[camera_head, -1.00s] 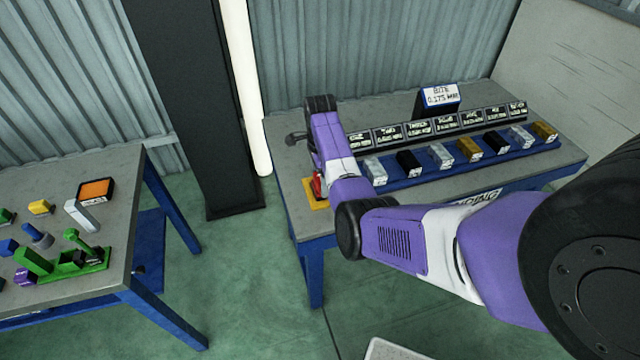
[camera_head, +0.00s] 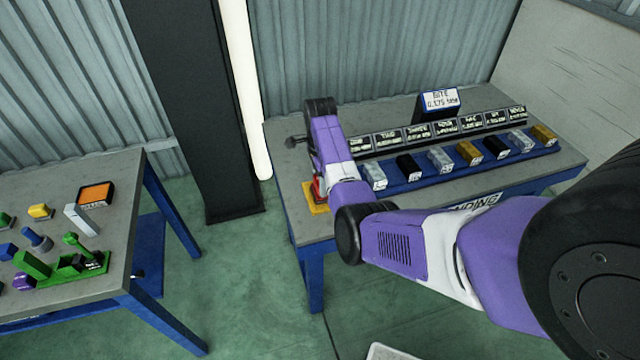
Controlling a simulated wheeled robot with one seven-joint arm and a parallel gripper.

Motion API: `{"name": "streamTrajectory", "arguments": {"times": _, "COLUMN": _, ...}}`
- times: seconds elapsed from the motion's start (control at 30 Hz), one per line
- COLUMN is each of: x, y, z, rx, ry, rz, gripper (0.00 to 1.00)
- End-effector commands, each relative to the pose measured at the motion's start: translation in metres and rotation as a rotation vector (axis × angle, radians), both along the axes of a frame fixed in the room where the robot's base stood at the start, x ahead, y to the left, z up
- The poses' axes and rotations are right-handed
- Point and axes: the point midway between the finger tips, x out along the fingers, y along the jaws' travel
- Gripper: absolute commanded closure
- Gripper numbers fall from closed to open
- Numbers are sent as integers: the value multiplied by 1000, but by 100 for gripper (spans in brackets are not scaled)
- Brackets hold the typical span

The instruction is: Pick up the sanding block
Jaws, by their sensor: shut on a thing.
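My gripper (camera_head: 320,186) points down at the near left corner of the right table, largely hidden behind my own forearm. It is shut on a small red thing (camera_head: 317,194), of which only a sliver shows. This may be the sanding block, but too little is visible to be sure. A yellow plate (camera_head: 313,205) lies just under it on the table. I cannot tell whether the red thing touches the plate.
A blue tray (camera_head: 432,176) with several grey, black and gold blocks fills the right table, with dark labels and a sign (camera_head: 440,101) behind. A separate table (camera_head: 130,185) at left holds coloured blocks and an orange-topped box (camera_head: 96,194). Green floor lies between.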

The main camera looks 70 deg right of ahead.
Motion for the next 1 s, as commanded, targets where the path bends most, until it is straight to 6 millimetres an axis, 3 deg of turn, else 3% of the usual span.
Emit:
{"name": "streamTrajectory", "arguments": {"times": 0.17, "x": 1, "y": -1, "z": 23, "rx": -5, "ry": -4, "rz": 0, "gripper": 100}}
{"name": "streamTrajectory", "arguments": {"times": 0.7, "x": 1, "y": 0, "z": 145, "rx": 0, "ry": -3, "rz": -1, "gripper": 100}}
{"name": "streamTrajectory", "arguments": {"times": 1.0, "x": 3, "y": 0, "z": 168, "rx": -3, "ry": -6, "rz": 0, "gripper": 100}}
